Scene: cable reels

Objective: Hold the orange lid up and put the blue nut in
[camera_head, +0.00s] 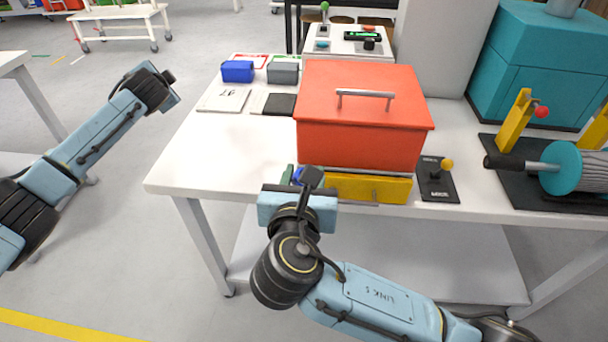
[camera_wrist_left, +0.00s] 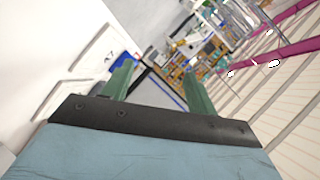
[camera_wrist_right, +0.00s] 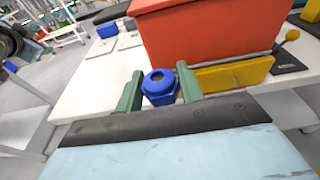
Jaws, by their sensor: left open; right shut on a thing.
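The orange lid (camera_head: 365,95) with a metal handle sits closed on a box with a yellow drawer front (camera_head: 368,188) on the white table. It also shows in the right wrist view (camera_wrist_right: 205,45). My right gripper (camera_wrist_right: 160,90) is shut on the blue nut (camera_wrist_right: 159,86), in front of the box's left corner. In the head view the nut (camera_head: 298,175) is mostly hidden behind my right wrist. My left gripper (camera_wrist_left: 153,90) is open and empty. In the head view my left arm is off to the left of the table, away from the lid.
A blue block (camera_head: 238,71) and a grey block (camera_head: 283,73) stand at the table's back left, near flat cards. A yellow-knobbed lever (camera_head: 437,178) stands right of the box. A teal reel (camera_head: 578,172) is farther right. The table's front left is clear.

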